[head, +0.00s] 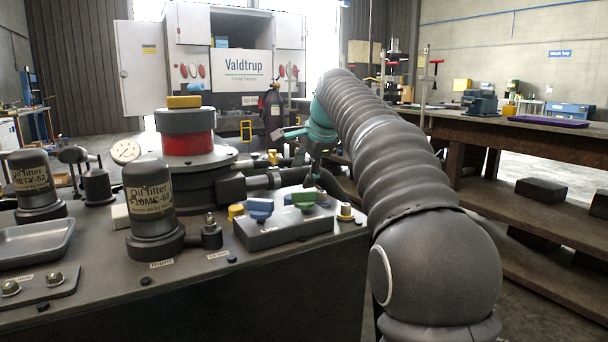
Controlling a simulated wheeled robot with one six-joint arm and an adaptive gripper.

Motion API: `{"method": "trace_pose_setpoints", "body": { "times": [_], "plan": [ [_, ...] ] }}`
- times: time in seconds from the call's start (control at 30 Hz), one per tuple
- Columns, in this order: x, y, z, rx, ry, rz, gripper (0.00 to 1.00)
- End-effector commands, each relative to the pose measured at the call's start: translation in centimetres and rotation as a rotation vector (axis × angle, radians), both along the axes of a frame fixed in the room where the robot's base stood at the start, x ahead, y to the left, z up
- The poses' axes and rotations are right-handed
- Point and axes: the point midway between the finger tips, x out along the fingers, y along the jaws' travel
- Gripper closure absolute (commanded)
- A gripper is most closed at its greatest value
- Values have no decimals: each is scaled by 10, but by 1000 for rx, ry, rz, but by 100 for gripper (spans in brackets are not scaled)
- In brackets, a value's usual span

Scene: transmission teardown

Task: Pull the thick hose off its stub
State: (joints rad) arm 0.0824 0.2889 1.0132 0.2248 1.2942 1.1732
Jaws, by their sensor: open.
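A thick dark hose (343,186) curves down to the right behind my gripper, at the right side of the machine top. A grey pipe stub (262,180) sticks out to the right from the block beside the red-banded cylinder. Where the hose meets a stub is partly hidden by my gripper and cannot be made out. My gripper (298,158) is teal and dark, open and empty. It hangs over the right back of the machine, near the hose. I cannot tell whether it touches the hose.
The red-banded cylinder (188,143) and oil filters (150,205) stand to the left. A workbench (500,134) is at the right; the floor between is free.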

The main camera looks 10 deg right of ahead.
Motion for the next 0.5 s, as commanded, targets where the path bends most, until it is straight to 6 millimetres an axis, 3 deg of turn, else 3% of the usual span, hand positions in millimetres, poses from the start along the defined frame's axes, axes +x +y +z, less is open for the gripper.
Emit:
{"method": "trace_pose_setpoints", "body": {
  "times": [0.33,0.37,0.5],
  "plan": [
    [2,1,-3,0,-1,0,46],
    [2,1,-3,0,-1,0,51],
    [2,0,-3,0,0,0,86]
  ]
}}
